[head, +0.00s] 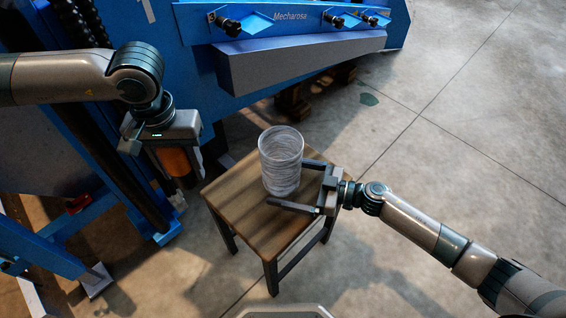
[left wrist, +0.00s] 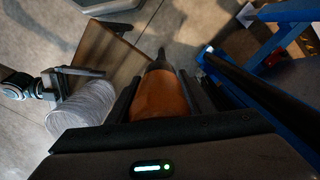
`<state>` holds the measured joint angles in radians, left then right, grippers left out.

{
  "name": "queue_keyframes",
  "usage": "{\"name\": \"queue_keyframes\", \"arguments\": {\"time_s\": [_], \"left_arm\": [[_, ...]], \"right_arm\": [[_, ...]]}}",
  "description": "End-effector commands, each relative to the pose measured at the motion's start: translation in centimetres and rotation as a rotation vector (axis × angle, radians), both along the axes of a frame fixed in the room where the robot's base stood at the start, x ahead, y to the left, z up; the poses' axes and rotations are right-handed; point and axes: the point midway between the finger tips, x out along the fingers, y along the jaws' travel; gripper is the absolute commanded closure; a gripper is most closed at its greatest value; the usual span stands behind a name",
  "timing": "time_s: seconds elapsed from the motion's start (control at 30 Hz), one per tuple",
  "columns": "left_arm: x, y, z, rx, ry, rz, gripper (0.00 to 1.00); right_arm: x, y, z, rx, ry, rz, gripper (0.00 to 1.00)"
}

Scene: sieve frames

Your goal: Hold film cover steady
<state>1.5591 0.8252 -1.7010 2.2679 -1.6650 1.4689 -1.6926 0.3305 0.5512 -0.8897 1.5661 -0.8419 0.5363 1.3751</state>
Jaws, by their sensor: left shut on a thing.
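A whitish, streaked, film-like cylinder (head: 281,158) stands upright on a small wooden stool (head: 240,193); I take it to be the film cover. It also shows at the left of the left wrist view (left wrist: 82,108). My right gripper (head: 290,184) is open, with one finger on each side of the cylinder's lower part; I cannot tell whether they touch it. My left gripper (head: 176,163), left of the stool, is shut on an orange tool (head: 174,161). In the left wrist view the orange tool (left wrist: 158,95) has a dark, narrow tip.
A blue machine (head: 290,65) with black knobs and a grey beam (head: 300,60) stands behind the stool. Its blue frame (head: 80,218) and a dark rail run close by my left gripper. Concrete floor (head: 470,120) is clear at the right.

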Motion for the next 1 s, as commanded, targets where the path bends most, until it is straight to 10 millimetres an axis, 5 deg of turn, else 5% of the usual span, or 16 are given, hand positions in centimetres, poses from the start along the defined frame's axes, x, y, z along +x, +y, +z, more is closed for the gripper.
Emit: {"name": "queue_keyframes", "arguments": {"time_s": [0.33, 0.5, 0.9, 1.0], "left_arm": [[0.01, -0.01, 0.10, 0.000, -0.001, 0.000, 0.86], [0.01, -0.01, 0.10, 0.000, -0.001, 0.000, 0.86], [0.02, -0.01, 0.10, 0.000, -0.001, 0.000, 0.86], [0.01, -0.01, 0.10, 0.000, -0.001, 0.000, 0.86]], "right_arm": [[0.05, 0.20, -0.04, 0.000, 0.000, 0.000, 0.03], [0.06, 0.19, -0.04, 0.000, 0.000, 0.000, 0.35], [0.05, 0.17, -0.03, 0.000, 0.000, 0.000, 0.30], [0.05, 0.17, -0.03, 0.000, 0.000, 0.000, 0.54]]}}
